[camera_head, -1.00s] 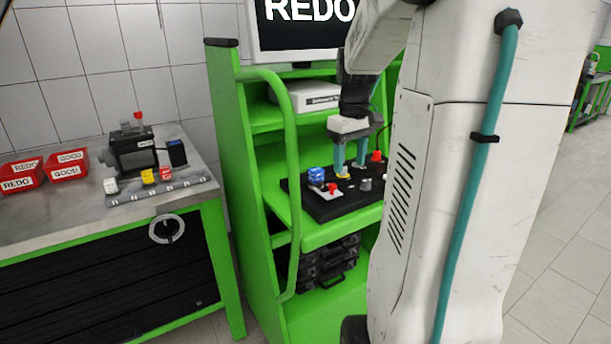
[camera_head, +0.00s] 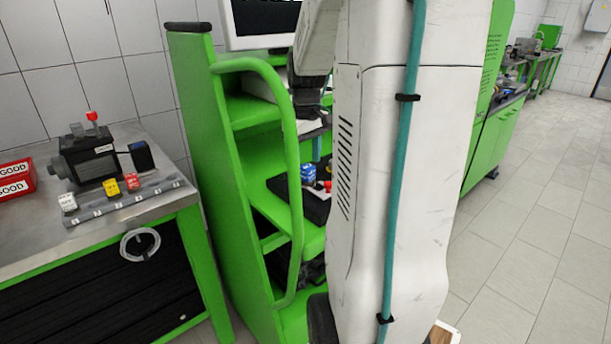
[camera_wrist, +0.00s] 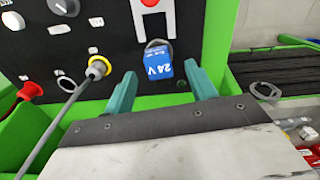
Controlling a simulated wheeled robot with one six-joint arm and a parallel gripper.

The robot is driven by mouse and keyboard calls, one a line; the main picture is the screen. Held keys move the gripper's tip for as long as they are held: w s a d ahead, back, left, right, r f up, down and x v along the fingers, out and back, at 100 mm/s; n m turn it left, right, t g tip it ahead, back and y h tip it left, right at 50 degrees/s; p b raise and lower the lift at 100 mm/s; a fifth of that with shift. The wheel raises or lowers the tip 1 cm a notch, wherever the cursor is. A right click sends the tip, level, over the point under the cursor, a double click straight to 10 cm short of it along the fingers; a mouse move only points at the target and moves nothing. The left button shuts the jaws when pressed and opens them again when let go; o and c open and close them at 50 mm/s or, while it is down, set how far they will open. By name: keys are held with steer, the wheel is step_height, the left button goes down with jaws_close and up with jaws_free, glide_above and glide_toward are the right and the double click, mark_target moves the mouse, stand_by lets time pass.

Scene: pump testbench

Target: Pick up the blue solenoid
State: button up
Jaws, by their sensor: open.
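The blue solenoid (camera_wrist: 158,65), marked 24 V, sits at the edge of the black test panel (camera_wrist: 115,22) in the wrist view. It also shows in the head view (camera_head: 308,172) on the green bench's shelf. My gripper (camera_wrist: 162,82) is open, with its two teal fingers apart. The solenoid appears between and just beyond the fingertips; I cannot tell the remaining gap. In the head view my arm and column hide most of the panel and most of the gripper.
A yellow-collared plug (camera_wrist: 97,67) with a grey cable is left of the fingers, and a red connector (camera_wrist: 30,90) is farther left. A green frame rail (camera_head: 292,150) stands beside the shelf. The steel table (camera_head: 40,235) at left holds a pump (camera_head: 88,155) and white, yellow and red blocks.

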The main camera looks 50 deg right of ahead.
mark_target(307, 166)
step_height(307, 166, down, 3)
steer(key=shift+f, duration=0.2)
steer(key=c, duration=1.2)
step_height(307, 166, up, 10)
steer(key=shift+r, duration=0.1)
